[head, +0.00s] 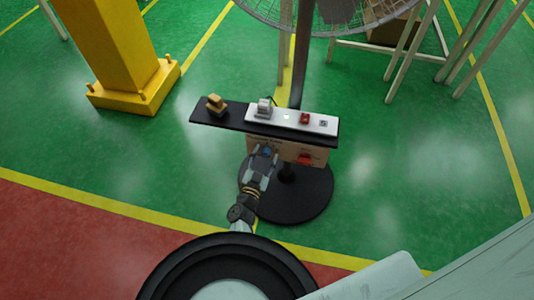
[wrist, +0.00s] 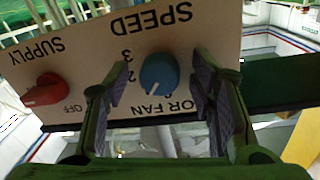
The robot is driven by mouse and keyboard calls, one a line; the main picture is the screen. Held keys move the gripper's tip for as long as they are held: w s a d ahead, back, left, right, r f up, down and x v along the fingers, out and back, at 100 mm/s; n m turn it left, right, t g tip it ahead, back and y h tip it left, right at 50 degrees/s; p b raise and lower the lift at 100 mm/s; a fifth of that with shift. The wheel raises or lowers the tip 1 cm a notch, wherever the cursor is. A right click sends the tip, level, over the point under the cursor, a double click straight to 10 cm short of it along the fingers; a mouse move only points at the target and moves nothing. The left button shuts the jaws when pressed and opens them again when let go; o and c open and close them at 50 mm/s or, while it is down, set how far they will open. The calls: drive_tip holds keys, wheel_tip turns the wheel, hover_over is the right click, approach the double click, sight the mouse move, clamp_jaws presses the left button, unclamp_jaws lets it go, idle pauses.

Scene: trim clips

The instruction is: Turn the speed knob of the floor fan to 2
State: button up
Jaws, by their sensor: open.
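The floor fan's cream control panel (head: 291,150) faces my gripper (head: 264,155). In the wrist view the panel's lettering appears upside down. The blue speed knob (wrist: 158,75) is under the word SPEED, with digits 3 and 2 readable at its left. Its white pointer mark points toward the bottom of the picture, slightly left; the digit there is partly hidden. My open gripper (wrist: 161,82) has one finger on each side of the knob, with visible gaps. I cannot tell how far the fingertips are from the panel.
A red SUPPLY knob (wrist: 44,90) with an OFF label is beside the speed knob. A dark shelf (head: 232,122) above the panel bears a white strip (head: 287,117) with small devices. The fan's pole (head: 300,70) rises behind; its round black base (head: 310,200) stands on green floor. A yellow column (head: 115,45) is at left.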

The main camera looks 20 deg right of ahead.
drive_tip(key=shift+c, duration=0.5)
drive_tip(key=c, duration=1)
